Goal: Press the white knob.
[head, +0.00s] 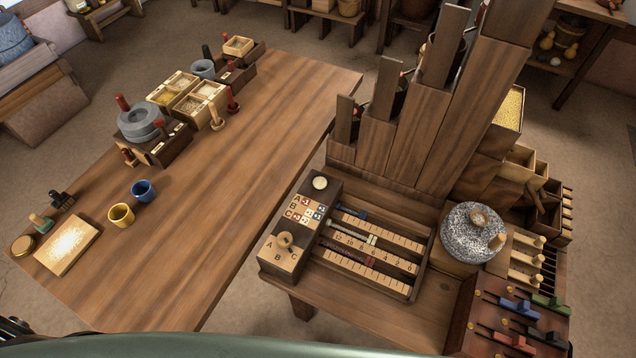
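The white knob (320,183) is a round, cream-white disc on top of the far end of a dark wooden box (322,200). Behind the box stand tall wooden pipes. Nothing covers the knob and no gripper is near it. On the same box are a small panel of lettered tiles (305,209) and a wooden dial (285,241) marked A, B, C. Neither of my grippers can be made out. A dark ribbed piece is cut off at the bottom left corner, and I cannot tell what it is.
Right of the box are scales with sliders (370,250), a speckled round stone (473,233) and coloured levers (520,308). The tall pipes (450,120) rise behind. The long table (235,200) at left holds cups, a board and boxes, with its middle clear.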

